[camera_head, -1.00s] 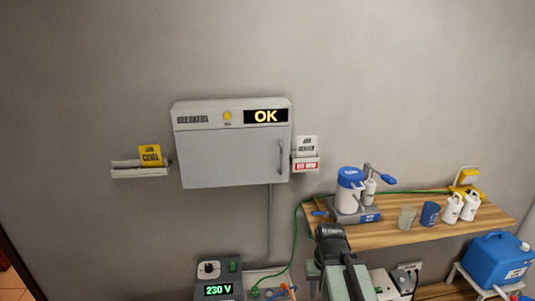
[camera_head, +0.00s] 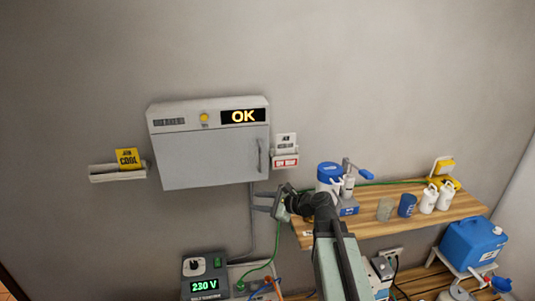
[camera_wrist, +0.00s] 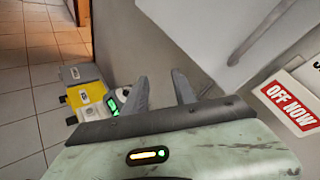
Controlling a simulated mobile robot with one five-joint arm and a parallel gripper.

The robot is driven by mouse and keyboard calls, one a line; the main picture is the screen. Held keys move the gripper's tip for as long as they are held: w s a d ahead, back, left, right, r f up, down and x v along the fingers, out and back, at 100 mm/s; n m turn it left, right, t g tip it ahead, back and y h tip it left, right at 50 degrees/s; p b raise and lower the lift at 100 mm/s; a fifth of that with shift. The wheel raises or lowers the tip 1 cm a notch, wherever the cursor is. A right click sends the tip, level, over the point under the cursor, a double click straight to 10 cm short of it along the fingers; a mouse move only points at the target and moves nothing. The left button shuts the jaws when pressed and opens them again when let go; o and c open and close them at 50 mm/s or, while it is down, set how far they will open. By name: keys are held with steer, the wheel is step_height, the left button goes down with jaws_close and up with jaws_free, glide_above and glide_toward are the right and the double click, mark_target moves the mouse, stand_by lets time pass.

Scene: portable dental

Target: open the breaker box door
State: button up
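The breaker box (camera_head: 209,143) hangs on the wall, a grey-white cabinet with a lit "OK" display on its top strip. Its door (camera_head: 205,159) is closed, with a vertical bar handle (camera_head: 260,157) near the right edge. In the wrist view the handle (camera_wrist: 262,33) shows as a grey bar at the upper right. My gripper (camera_head: 262,201) is below and close to the box's lower right corner, under the handle. In the wrist view its two fingers (camera_wrist: 164,90) stand apart with nothing between them.
Right of the box is a card holder (camera_head: 285,161) with an "OFF NOW" label. A yellow card sits in a left holder (camera_head: 118,174). A wooden shelf (camera_head: 400,226) with cups and bottles is at right. A 230 V unit (camera_head: 205,277) stands below.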

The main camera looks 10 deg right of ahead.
mark_target(263, 161)
steer(key=w+d+r+m+t, duration=0.45)
steer(key=d+r+m, duration=0.35)
steer(key=r+m, duration=0.2)
steer(key=shift+n+t, duration=0.3)
steer(key=shift+t, duration=0.05)
steer(key=x, duration=0.7)
steer(key=shift+a+f+p, duration=0.1)
steer(key=shift+a+p, duration=0.25)
steer(key=shift+a, duration=0.05)
jaws_close()
